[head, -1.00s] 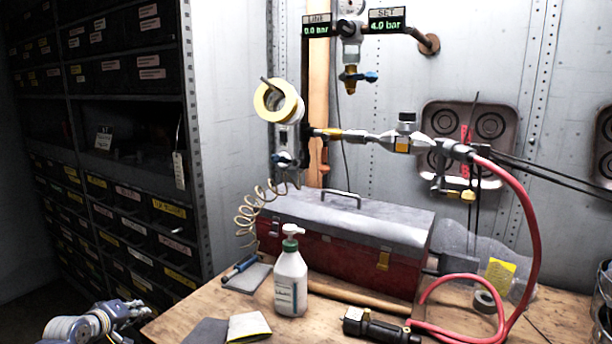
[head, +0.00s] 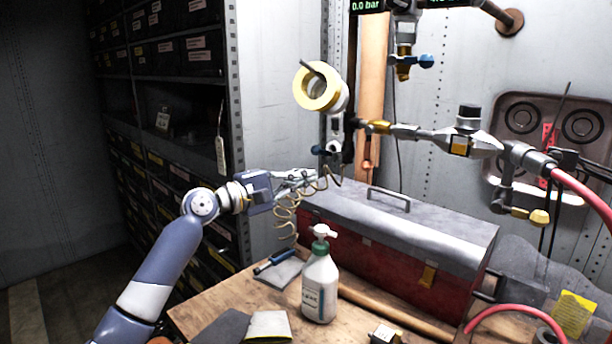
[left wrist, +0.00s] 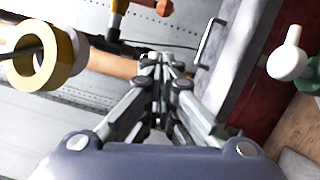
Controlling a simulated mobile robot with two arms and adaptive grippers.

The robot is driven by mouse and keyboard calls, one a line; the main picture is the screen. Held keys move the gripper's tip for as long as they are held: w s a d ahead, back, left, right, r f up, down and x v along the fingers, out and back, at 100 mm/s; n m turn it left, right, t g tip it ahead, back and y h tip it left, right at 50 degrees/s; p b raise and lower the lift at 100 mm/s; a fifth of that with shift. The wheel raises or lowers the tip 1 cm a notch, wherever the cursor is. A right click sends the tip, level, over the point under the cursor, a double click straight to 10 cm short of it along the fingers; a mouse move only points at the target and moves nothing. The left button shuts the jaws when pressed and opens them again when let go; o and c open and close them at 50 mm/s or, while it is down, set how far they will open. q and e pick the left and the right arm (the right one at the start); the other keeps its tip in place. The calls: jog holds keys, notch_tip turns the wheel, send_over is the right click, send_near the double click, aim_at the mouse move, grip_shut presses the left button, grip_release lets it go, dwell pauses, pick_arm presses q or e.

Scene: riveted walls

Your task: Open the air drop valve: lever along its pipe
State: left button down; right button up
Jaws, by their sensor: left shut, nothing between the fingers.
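A dark vertical pipe (head: 350,125) stands on the riveted wall. A small blue lever (head: 318,150) shows at its lower fitting, just above my left gripper; how it lies against the pipe is too small to tell. Another valve with a blue handle (head: 426,62) hangs higher, its handle pointing sideways. I cannot tell which is the air drop valve. My left gripper (head: 305,178) is shut and empty, below the lower fitting and beside the coiled hose (head: 290,215). In the left wrist view its closed fingertips (left wrist: 160,62) point toward the wall. My right gripper is out of view.
A red toolbox (head: 380,245) with a grey lid stands right of the gripper. A pump bottle (head: 320,288) stands in front. A yellow-rimmed reel (head: 316,88) sticks out above the gripper. Dark shelving (head: 165,60) is at the left. A display (head: 366,6) reads 0.0 bar.

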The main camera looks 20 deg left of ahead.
aim_at(368, 150)
pick_arm(q)
jog(key=w+d+p, duration=0.3)
jog(key=w+d, duration=0.4)
jog(key=shift+d+r, duration=0.35)
jog(key=shift+r, duration=0.05)
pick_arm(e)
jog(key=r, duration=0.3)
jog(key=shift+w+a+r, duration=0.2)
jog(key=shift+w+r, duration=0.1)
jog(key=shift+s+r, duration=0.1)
pick_arm(q)
jog(key=shift+s+d+n+p, duration=0.15)
jog(key=shift+d+n+p, duration=0.15)
jog(key=shift+n+p, duration=0.35)
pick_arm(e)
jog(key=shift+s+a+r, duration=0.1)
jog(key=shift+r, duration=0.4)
pick_arm(q)
jog(key=shift+f, duration=0.1)
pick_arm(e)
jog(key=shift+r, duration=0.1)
